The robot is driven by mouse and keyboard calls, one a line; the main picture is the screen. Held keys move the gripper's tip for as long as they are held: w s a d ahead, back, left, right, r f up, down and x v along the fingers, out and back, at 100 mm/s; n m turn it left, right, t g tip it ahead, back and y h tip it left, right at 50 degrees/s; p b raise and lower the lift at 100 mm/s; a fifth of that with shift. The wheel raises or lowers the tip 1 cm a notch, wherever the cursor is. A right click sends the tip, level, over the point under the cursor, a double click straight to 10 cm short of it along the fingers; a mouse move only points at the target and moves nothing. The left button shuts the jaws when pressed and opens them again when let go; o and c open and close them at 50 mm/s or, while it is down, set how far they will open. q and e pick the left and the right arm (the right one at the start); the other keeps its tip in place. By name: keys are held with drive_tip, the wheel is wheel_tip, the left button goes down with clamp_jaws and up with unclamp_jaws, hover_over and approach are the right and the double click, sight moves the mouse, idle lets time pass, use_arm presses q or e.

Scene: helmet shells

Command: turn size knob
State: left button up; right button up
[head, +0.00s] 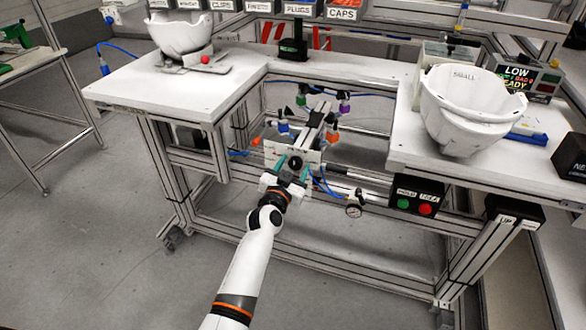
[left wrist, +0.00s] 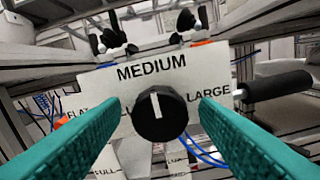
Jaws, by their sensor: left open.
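The size knob (left wrist: 162,114) is a round black knob with a white pointer line. In the left wrist view its line points up at the word MEDIUM on a white plate (left wrist: 190,70). The word LARGE is on the plate's right. In the head view the knob (head: 295,163) is small, at the front of the fixture. My left gripper (left wrist: 160,125) has teal fingers, open, one on each side of the knob, with gaps showing between fingers and knob. It also shows in the head view (head: 293,166). My right gripper is not seen.
A white helmet shell (head: 465,105) marked SMALL stands on the right table, another shell (head: 180,35) on the left table. A gauge (head: 354,211) and a box with green and red buttons (head: 414,201) sit right of the fixture. Blue hoses hang nearby.

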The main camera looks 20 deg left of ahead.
use_arm(q)
drive_tip(key=shift+c, duration=0.4)
drive_tip(key=c, duration=0.9)
drive_tip(key=shift+n, duration=0.3)
drive_tip(key=n+p, duration=0.1)
drive_tip(key=n, duration=0.2)
drive_tip(key=shift+n, duration=0.3)
drive_tip(key=n, duration=0.3)
drive_tip(key=shift+n, duration=0.3)
drive_tip(key=n, duration=0.4)
drive_tip(key=shift+n+p, duration=0.3)
drive_tip(key=shift+n, duration=2.1)
drive_tip(key=shift+f, duration=0.1)
